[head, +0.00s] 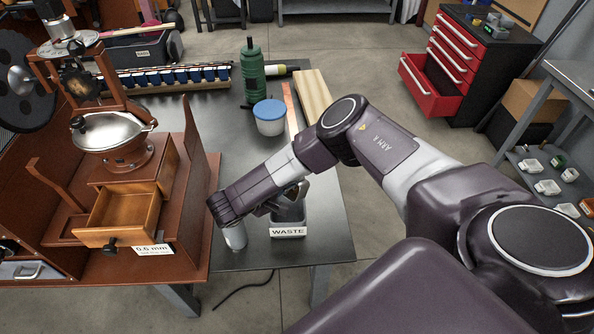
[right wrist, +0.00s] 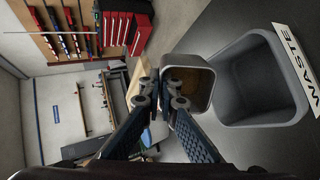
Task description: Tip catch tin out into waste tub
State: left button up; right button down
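The catch tin (right wrist: 189,84) is a small grey square tin; in the right wrist view its mouth shows and its inside looks brown. My right gripper (right wrist: 160,88) is closed on the tin's near wall. In the head view the gripper (head: 272,207) is low over the table, partly hidden by its own wrist, with the tin (head: 296,190) above the back of the waste tub. The waste tub (head: 288,232) is grey with a "WASTE" label; its open inside shows right beside the tin in the right wrist view (right wrist: 245,85). My left gripper is out of view.
A brown wooden stand with a metal bowl and open drawer (head: 120,215) stands left. A blue-lidded tub (head: 269,117), a green bottle (head: 252,75) and a wooden block (head: 312,95) are behind. A pale cylinder (head: 235,236) shows under my wrist. A red drawer cabinet (head: 460,60) stands back right.

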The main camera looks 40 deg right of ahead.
jog(key=shift+s+a+f+t+h+b, duration=0.15)
jog(key=shift+a+h+b, duration=0.1)
jog(key=shift+h+b, duration=0.45)
jog(key=shift+w+a+f+t+h+b, duration=0.15)
jog(key=shift+a+h+b, duration=0.1)
jog(key=shift+h+b, duration=0.4)
jog(key=shift+s+a+f+h+b, duration=0.15)
jog(key=shift+a+h+b, duration=0.25)
jog(key=shift+b, duration=0.3)
jog(key=shift+h, duration=0.45)
jog(key=shift+a+t, duration=0.2)
jog(key=shift+t, duration=0.1)
jog(key=shift+s+a+h, duration=0.15)
jog(key=shift+h, duration=0.45)
